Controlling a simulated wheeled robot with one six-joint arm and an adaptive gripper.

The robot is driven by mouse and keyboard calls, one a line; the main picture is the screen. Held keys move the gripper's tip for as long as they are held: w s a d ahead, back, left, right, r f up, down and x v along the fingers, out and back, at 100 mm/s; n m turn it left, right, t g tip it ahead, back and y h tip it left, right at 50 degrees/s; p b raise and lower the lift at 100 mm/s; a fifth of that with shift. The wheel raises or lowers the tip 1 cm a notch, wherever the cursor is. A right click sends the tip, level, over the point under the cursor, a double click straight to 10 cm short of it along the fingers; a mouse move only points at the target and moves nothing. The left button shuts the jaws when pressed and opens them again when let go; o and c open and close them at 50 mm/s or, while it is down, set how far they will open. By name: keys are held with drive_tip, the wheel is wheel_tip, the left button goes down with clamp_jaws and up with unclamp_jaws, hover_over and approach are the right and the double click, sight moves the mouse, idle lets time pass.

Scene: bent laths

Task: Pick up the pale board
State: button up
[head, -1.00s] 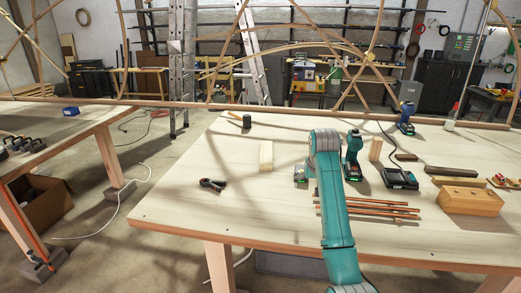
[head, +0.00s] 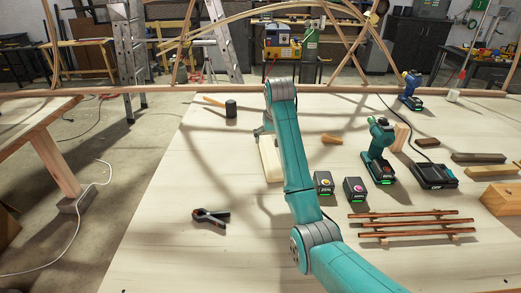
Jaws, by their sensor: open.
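The pale board (head: 268,160) is a short, light wooden piece lying on the workbench in the head view, just left of my teal arm. The arm covers part of its right side. My gripper (head: 262,133) is at the far end of the board, low and mostly hidden behind my wrist. Its jaws are open. I cannot tell whether they touch the board or straddle it.
A mallet (head: 231,109) lies behind the board and a black clamp (head: 210,216) in front of it. Right of my arm are two batteries (head: 324,183), a teal drill (head: 378,150), a charger (head: 433,175) and copper-coloured rods (head: 410,223). The bench's front left is clear.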

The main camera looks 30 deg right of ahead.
sight(269, 154)
drive_tip(key=x, duration=1)
drive_tip(key=shift+w+f, duration=0.1)
drive_tip(key=shift+f, duration=0.25)
drive_tip(key=c, duration=1.4)
